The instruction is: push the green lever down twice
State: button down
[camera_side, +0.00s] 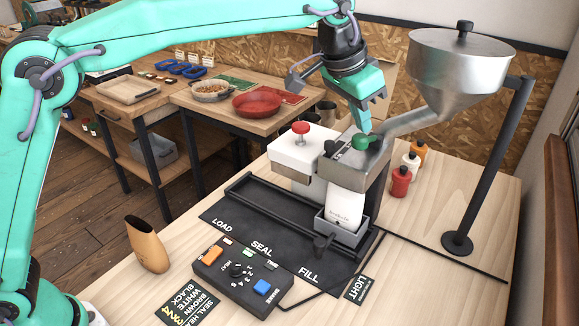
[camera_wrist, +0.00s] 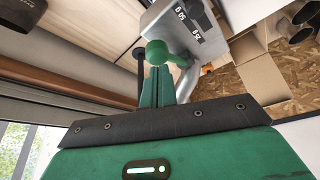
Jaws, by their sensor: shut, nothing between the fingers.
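The green lever (camera_side: 361,142) has a round green knob and sits on top of the grey metal filler head (camera_side: 349,164), under the hopper's chute. In the wrist view the lever's knob (camera_wrist: 157,51) shows just past my fingertips, with its short arm running right to the grey housing (camera_wrist: 188,22). My gripper (camera_side: 365,130) is shut and empty, pointing down with its tips right at the knob. In the wrist view my gripper (camera_wrist: 158,72) shows as two narrow green fingers held together. I cannot tell whether they touch the knob.
A white bag (camera_side: 345,208) stands in a grey holder below the filler. A red-knobbed white sealer (camera_side: 297,150) is at left, a steel hopper (camera_side: 455,75) at right. Small bottles (camera_side: 400,182) stand behind.

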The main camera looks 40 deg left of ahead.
aim_at(360, 136)
jog(key=shift+f, duration=1.95)
jog(key=shift+r, duration=3.1)
jog(key=shift+r, duration=2.45)
jog(key=shift+f, duration=0.2)
jog(key=shift+f, duration=3.1)
